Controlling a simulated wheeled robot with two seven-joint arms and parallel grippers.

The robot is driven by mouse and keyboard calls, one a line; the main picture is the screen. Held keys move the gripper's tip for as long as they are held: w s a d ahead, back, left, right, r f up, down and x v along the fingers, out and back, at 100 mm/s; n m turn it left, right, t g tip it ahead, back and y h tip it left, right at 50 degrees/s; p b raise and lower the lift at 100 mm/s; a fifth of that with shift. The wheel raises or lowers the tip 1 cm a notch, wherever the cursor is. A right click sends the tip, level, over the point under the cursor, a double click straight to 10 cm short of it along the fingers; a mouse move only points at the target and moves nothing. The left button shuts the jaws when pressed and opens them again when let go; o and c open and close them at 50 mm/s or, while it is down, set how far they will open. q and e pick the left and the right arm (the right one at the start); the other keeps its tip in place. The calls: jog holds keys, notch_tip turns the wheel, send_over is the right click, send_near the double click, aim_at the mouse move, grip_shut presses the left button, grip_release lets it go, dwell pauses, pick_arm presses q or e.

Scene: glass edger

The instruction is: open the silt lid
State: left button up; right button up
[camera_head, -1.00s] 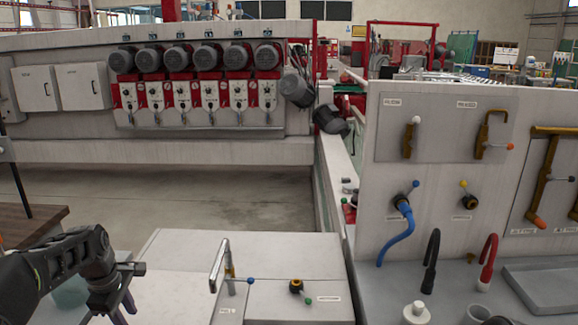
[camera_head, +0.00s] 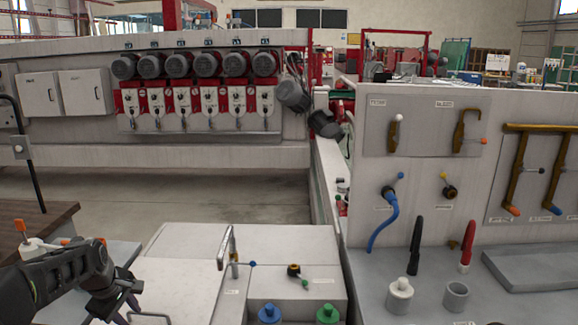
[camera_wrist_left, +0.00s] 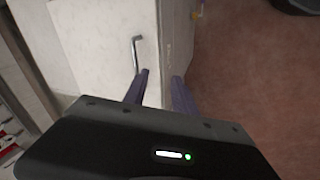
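A white cabinet (camera_head: 270,240) stands at the front. Its left part has a pale top panel (camera_head: 185,280) with a small label (camera_head: 231,292) too small to read; I cannot tell for sure that this is the silt lid. A bent grey handle (camera_head: 150,316) shows at the bottom edge. In the left wrist view, a grey bar handle (camera_wrist_left: 137,52) sits on a white panel (camera_wrist_left: 105,45). My left gripper (camera_wrist_left: 160,75) has its two dark fingers apart and empty, below and right of that handle. In the head view, the left gripper (camera_head: 128,303) is left of the panel. The right gripper is out of view.
A metal spout (camera_head: 226,247) and a blue-knobbed valve (camera_head: 250,264) stand on the cabinet top. Blue (camera_head: 269,314) and green (camera_head: 327,314) capped items are at the front edge. A wooden table (camera_head: 40,225) is at left. A valve panel (camera_head: 400,190) rises at right.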

pick_arm(q)
jog(key=s+d+f+m+t+h, duration=0.1)
jog(key=s+d+f+m, duration=0.3)
jog(key=d+f, duration=0.65)
jog(key=s+d+f+m+h, duration=0.1)
jog(key=s+d+f+m, duration=0.1)
jog(key=d+f+m, duration=0.6)
jog(key=s+d+f+g, duration=0.1)
jog(key=s+d+f, duration=0.3)
jog(key=s, duration=0.4)
jog(key=s+d+f+g+h, duration=0.1)
jog(key=s+d+f+g, duration=0.1)
jog(key=s+d+f, duration=0.3)
jog(key=s+d+f+m+g+h, duration=0.1)
jog(key=s+d+f, duration=0.3)
jog(key=s, duration=0.9)
jog(key=shift+d+f, duration=0.15)
jog(key=shift+d, duration=1.05)
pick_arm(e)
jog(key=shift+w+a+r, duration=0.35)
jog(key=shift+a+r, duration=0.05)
pick_arm(q)
jog(key=shift+a, duration=0.1)
